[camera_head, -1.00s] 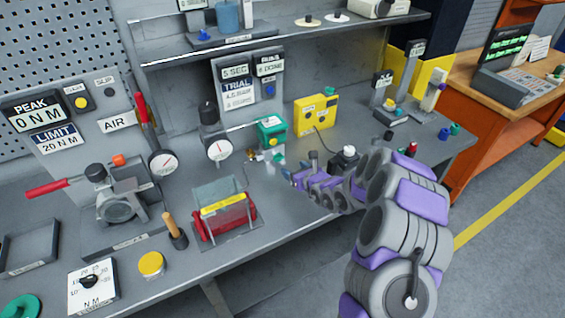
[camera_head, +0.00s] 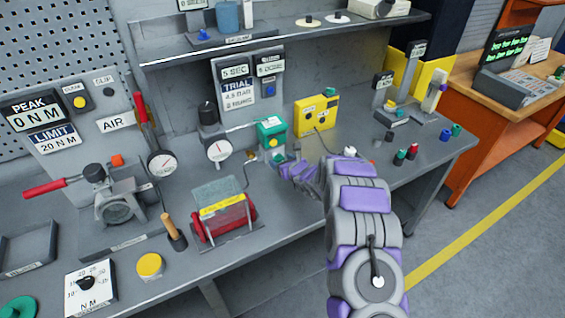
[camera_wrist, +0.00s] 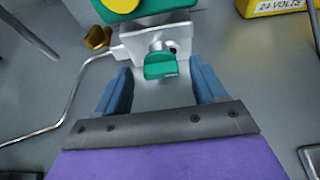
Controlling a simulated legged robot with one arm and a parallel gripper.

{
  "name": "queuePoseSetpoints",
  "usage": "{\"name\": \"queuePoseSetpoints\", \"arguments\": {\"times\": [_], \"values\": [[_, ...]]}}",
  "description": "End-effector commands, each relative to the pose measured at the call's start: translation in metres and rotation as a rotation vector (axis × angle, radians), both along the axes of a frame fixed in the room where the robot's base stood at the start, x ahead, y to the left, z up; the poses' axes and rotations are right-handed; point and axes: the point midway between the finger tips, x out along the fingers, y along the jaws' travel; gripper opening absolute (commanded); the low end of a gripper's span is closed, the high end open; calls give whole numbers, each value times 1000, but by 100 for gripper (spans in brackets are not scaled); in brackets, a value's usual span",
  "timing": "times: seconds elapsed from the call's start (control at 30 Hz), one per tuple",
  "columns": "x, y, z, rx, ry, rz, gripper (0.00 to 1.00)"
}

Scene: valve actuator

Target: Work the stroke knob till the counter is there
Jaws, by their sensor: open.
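A small green knob (camera_wrist: 160,66) sits on a silver bracket (camera_wrist: 180,38) below a green housing with a yellow cap (camera_wrist: 120,5) in the wrist view. My gripper (camera_wrist: 161,80) is open. Its blue fingers stand either side of the knob, with a gap on each side. In the head view, my gripper (camera_head: 277,166) is just in front of the green actuator (camera_head: 272,131) and hides the knob. The likely counter is the small right display (camera_head: 270,65) on the grey panel; its text is too small to read surely. A card on the panel reads TRIAL, 4.5 BAR, 2 RUNS.
A gauge (camera_head: 218,149) stands left of the actuator, and a yellow box (camera_head: 316,114) stands right of it. A bent metal pipe (camera_wrist: 65,115) and a brass fitting (camera_wrist: 97,37) lie left of the knob. A red roller with a clear guard (camera_head: 222,210) is at the front left.

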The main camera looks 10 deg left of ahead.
Motion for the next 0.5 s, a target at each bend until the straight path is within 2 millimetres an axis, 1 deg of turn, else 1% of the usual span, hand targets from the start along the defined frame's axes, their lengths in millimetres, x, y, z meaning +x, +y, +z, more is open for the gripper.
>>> {"name": "queuePoseSetpoints", "arguments": {"times": [0.1,0.5], "values": [[0,0,0,0,0,0,70],[0,0,0,-1,1,0,32]]}}
